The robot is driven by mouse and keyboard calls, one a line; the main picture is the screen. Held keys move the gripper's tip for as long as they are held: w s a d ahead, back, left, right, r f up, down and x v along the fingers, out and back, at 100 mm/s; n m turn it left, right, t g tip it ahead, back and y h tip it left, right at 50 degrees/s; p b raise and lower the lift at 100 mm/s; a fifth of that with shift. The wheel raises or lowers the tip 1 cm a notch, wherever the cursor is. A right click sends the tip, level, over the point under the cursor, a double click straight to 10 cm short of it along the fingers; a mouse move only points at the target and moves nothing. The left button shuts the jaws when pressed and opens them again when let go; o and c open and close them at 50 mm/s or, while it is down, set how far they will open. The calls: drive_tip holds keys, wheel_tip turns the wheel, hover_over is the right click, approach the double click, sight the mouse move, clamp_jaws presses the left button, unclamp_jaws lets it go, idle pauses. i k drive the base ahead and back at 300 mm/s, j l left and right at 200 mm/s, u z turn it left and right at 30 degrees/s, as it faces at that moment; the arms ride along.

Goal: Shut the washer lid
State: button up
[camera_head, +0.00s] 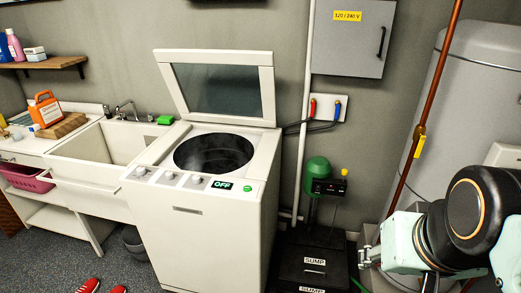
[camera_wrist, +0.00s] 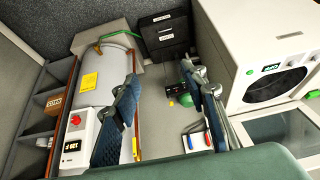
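The white top-loading washer (camera_head: 205,225) stands in the middle of the head view. Its lid (camera_head: 160,75), a white frame with a dark glass pane, is raised and leans back near the wall. The round drum opening is uncovered, and the front display reads OFF. In the wrist view the washer (camera_wrist: 225,45) is at the upper right, with the lid (camera_wrist: 292,128) at the lower right. My gripper (camera_head: 367,252) is at the lower right of the head view, right of the washer and apart from it. In the wrist view its fingers (camera_wrist: 165,90) are spread and empty.
A black sump box (camera_head: 312,262) and green pump (camera_head: 318,170) stand between the washer and my arm. A water heater (camera_head: 475,90) and copper pipe (camera_head: 425,100) are at the right. A sink (camera_head: 95,160) adjoins the washer's left. Hoses run behind the lid's right side.

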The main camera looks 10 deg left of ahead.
sight(165, 58)
drive_tip(key=i+j, duration=0.2)
drive_tip(key=j, duration=0.25)
drive_tip(key=i+j+u, duration=0.1)
drive_tip(key=j, duration=0.35)
drive_tip(key=i+j, duration=0.3)
drive_tip(key=i+j+u, duration=0.1)
drive_tip(key=i+j, duration=0.15)
drive_tip(key=j, duration=0.3)
drive_tip(key=i+j, duration=0.2)
drive_tip(key=j, duration=0.2)
drive_tip(key=i+j+u, duration=0.1)
drive_tip(key=i+j, duration=0.15)
drive_tip(key=j, duration=0.15)
